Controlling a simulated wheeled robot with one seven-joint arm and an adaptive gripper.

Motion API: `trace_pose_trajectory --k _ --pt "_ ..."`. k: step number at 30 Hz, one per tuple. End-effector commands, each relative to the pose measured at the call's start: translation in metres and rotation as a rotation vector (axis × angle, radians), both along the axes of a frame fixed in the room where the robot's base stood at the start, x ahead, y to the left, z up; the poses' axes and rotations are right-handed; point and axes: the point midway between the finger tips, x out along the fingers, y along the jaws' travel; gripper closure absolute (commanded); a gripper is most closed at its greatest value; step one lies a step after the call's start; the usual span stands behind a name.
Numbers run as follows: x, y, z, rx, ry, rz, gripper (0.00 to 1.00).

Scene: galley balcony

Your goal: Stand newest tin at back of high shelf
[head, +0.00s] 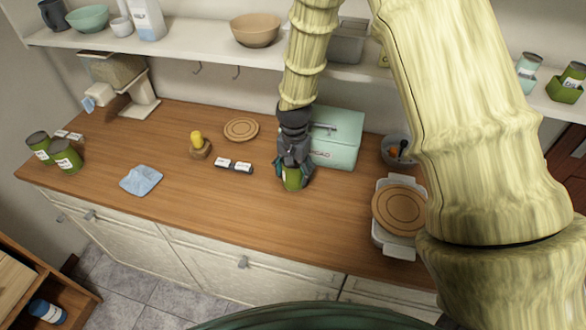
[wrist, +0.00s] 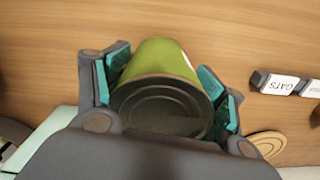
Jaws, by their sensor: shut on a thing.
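My gripper (head: 291,172) points down over the wooden counter, in front of the mint bread box. It is shut on a green tin (head: 292,181) with a dark lid. In the wrist view the tin (wrist: 168,90) sits between the teal finger pads, lid toward the camera. I cannot tell whether its base touches the counter. Two more green tins with dark lids, one (head: 66,157) and another (head: 39,146), stand at the counter's left end. The high shelf (head: 200,43) runs along the wall; at its right part stand a pale tin (head: 528,65) and a green holder (head: 568,85) with a tin in it.
The mint bread box (head: 338,138) is just behind my gripper. Two small label blocks (head: 233,165), one reading OATS in the wrist view (wrist: 279,84), lie to its left. A white dish with a round wooden lid (head: 399,209) stands right. A blue cloth (head: 141,180) lies left.

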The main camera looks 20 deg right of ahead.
Motion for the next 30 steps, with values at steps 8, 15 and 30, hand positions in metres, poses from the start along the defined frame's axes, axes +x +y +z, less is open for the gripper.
trace_pose_trajectory --k 8,15,30 --pt "0.0006 0.0 -0.002 0.0 -0.001 0.0 0.75" --pt "0.0004 0.0003 -0.0041 0.001 -0.001 0.001 0.11" --pt "0.0006 -0.0001 -0.0005 0.001 -0.002 0.0 0.05"
